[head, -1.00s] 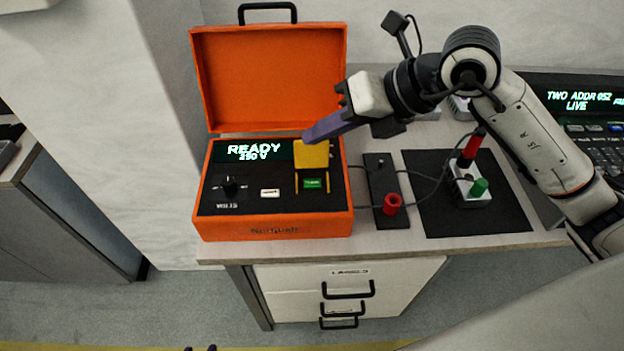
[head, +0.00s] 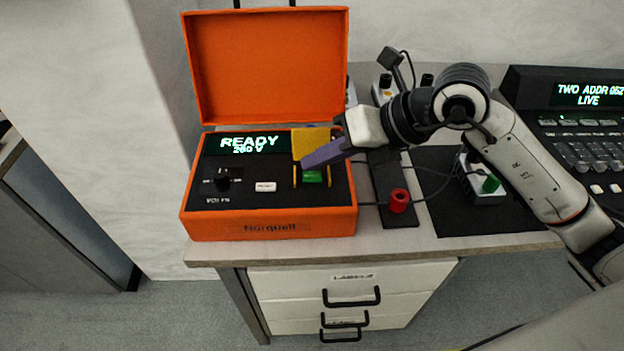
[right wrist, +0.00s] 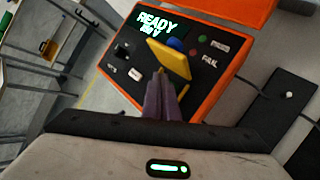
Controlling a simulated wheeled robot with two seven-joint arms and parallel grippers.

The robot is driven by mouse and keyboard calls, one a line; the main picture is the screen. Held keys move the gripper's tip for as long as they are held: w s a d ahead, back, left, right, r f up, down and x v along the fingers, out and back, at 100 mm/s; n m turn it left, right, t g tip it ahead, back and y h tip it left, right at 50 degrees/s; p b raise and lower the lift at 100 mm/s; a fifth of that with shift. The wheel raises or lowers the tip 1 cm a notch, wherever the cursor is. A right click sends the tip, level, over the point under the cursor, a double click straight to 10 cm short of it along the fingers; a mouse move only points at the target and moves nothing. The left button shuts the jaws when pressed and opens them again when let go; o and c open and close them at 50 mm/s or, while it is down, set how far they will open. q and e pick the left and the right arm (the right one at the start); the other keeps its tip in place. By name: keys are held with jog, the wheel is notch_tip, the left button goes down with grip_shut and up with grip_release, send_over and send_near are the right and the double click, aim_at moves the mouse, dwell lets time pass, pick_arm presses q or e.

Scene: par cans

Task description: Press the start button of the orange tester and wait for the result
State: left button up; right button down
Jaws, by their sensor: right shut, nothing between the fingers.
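The orange tester (head: 270,227) stands on the bench with its lid open. A yellow flap (head: 309,141) stands raised behind the green start button (head: 312,176). My right gripper (head: 306,163) is shut and empty, its purple fingertips in front of the flap and just above the button. I cannot tell whether they touch it. In the right wrist view the fingers (right wrist: 162,82) point at the panel below the flap (right wrist: 169,58) and hide the button. My left gripper is not in view.
A console (head: 585,125) stands far right. Drawers (head: 345,285) are below the bench.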

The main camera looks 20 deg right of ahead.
dwell(0.3)
dwell(0.6)
dwell(0.7)
dwell(0.3)
jog(key=shift+f+b, duration=0.35)
